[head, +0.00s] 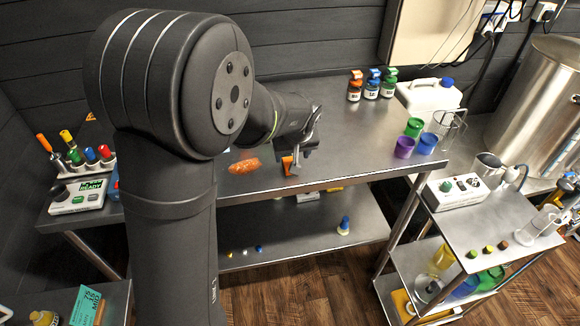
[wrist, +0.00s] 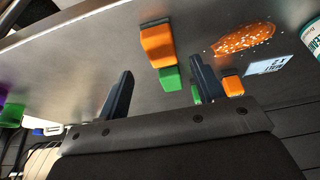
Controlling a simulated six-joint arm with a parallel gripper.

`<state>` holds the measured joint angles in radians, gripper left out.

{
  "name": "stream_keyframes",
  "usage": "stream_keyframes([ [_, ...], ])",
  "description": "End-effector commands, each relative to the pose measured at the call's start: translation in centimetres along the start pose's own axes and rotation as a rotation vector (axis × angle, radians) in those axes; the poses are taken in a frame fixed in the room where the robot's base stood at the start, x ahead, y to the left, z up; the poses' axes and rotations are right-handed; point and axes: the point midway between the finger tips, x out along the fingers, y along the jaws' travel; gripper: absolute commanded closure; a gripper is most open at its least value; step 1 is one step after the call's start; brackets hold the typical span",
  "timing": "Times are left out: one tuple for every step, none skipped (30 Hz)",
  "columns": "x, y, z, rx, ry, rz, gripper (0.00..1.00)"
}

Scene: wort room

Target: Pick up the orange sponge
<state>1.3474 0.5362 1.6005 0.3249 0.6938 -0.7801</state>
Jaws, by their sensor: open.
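An orange block with a dark strip along one end, which looks like the orange sponge (head: 287,167), lies on the steel bench near its front edge. In the wrist view the orange sponge (wrist: 158,47) is ahead of my gripper, roughly between the lines of its two fingers. A green piece (wrist: 170,78) adjoins it on the near side; I cannot tell if they touch. My gripper (head: 304,150) is open above the bench, close to the sponge, and partly hides it in the head view. Its dark fingers (wrist: 161,68) stand apart with nothing held.
An orange speckled oval thing (head: 244,166) lies left of the sponge. A smaller orange-and-green block (wrist: 232,84) and a white label card (wrist: 268,65) show near the right finger. Purple (head: 404,147) and blue (head: 427,143) cups stand at the right. The bench between is clear.

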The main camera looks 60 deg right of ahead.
Motion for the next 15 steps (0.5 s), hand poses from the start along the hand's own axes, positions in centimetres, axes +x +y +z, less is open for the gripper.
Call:
stream_keyframes([
  [0.3, -0.1, 0.1, 0.0, -0.001, -0.001, 0.38],
  [0.5, -0.1, 0.1, 0.0, -0.001, -0.001, 0.38],
  [0.9, -0.1, 0.2, 0.0, -0.001, -0.001, 0.38],
  [1.3, -0.2, 0.3, 0.0, -0.002, -0.002, 0.38],
  [1.7, -0.2, 0.4, -0.001, -0.003, -0.002, 0.38],
  [2.4, -0.3, 0.5, -0.001, -0.003, -0.002, 0.38],
  [2.9, -0.3, 0.6, -0.001, -0.003, -0.002, 0.38],
  [3.3, -0.4, 0.7, -0.001, -0.004, -0.002, 0.38],
  [3.9, -0.3, 0.6, -0.001, -0.003, -0.001, 0.38],
  [4.2, -0.3, 0.6, -0.001, -0.002, 0.0, 0.38],
  [4.5, -0.3, 0.6, 0.0, -0.002, 0.0, 0.38],
  [4.9, -0.3, 0.6, 0.0, -0.003, 0.0, 0.38],
  [5.0, -0.3, 0.6, 0.0, -0.002, 0.001, 0.38],
  [5.1, -0.3, 0.6, 0.001, -0.001, 0.001, 0.38],
  [5.1, -0.2, 0.6, 0.001, -0.001, 0.002, 0.38],
])
